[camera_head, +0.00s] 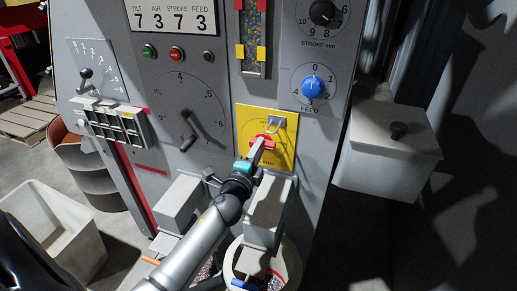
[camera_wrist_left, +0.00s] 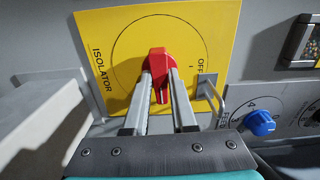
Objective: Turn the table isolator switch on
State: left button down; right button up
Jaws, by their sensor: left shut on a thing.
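The yellow isolator plate (camera_head: 287,118) is on the grey panel front, below the blue feed knob. Its red handle (camera_wrist_left: 158,60) is in the middle of the black circle. My left gripper (camera_head: 260,146) is shut on the handle, and the wrist view shows one finger on each side (camera_wrist_left: 159,78). In that view the handle's narrow end points down the picture, crosswise to the OFF label at the right of the circle. I see no readable ON label. Part of the handle is behind the fingers. My right gripper is not in view.
A grey metal loop (camera_head: 279,123) stands out from the plate, close to the handle. Grey boxes (camera_head: 268,210) jut out below it. The blue feed knob (camera_head: 312,87) is above right. A dial with a lever (camera_head: 187,143) is to the left.

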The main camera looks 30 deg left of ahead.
pick_arm(q)
jog(key=shift+m, duration=0.3)
jog(key=c, duration=0.7)
grip_release()
jog(key=shift+c, duration=0.2)
jog(key=v, duration=1.5)
jog(key=shift+b, duration=0.4)
jog(key=shift+s+d, duration=0.1)
jog(key=shift+d, duration=0.05)
